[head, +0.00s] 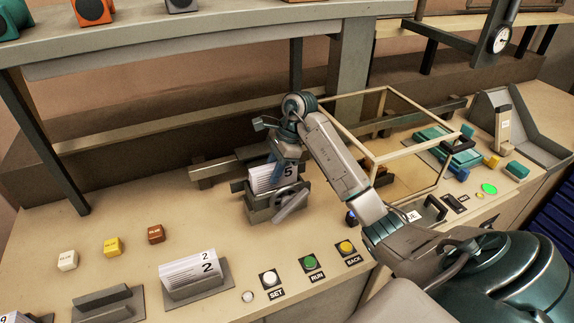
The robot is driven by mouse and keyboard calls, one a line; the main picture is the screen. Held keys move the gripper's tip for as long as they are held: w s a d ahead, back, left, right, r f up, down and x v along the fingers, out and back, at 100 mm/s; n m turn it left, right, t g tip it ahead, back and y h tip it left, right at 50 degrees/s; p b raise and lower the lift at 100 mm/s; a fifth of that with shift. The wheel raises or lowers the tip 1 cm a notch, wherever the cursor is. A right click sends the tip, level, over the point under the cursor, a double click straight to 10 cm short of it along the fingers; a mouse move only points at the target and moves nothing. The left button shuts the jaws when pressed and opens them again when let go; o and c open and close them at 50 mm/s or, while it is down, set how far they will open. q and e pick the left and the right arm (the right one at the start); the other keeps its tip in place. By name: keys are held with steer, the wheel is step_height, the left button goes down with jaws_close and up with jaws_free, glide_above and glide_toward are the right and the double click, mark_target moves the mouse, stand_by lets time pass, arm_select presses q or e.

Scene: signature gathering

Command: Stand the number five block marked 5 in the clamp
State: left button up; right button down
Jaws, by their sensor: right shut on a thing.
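The number five block (268,178) is a white stack of sheets with a dark 5 on its right end. It stands about upright at the grey clamp (262,213), between its plates as far as I can see. Whether it rests on the clamp's bottom is hidden. My right gripper (284,158) comes down from above and is shut on the block near its marked end. My own wrist and fingers cover part of the block's top. My left gripper is not in view.
A block marked 2 (190,273) stands in a grey holder at the front, with an empty-looking holder (103,303) to its left. SET, RUN (309,262) and BACK buttons line the front edge. A framed clear guard (402,152) stands right of the clamp, behind my right arm.

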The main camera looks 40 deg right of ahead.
steer(key=shift+w+d+f, duration=0.15)
steer(key=shift+d+f, duration=0.3)
steer(key=shift+f, duration=0.05)
steer(key=shift+a+r, duration=0.1)
steer(key=shift+a, duration=0.3)
steer(key=shift+s+b, duration=0.2)
steer(key=shift+b, duration=0.1)
steer(key=c, duration=1.3)
jaws_free()
steer(key=shift+o, duration=0.9)
steer(key=shift+w+d+f, duration=0.1)
steer(key=shift+f, duration=0.1)
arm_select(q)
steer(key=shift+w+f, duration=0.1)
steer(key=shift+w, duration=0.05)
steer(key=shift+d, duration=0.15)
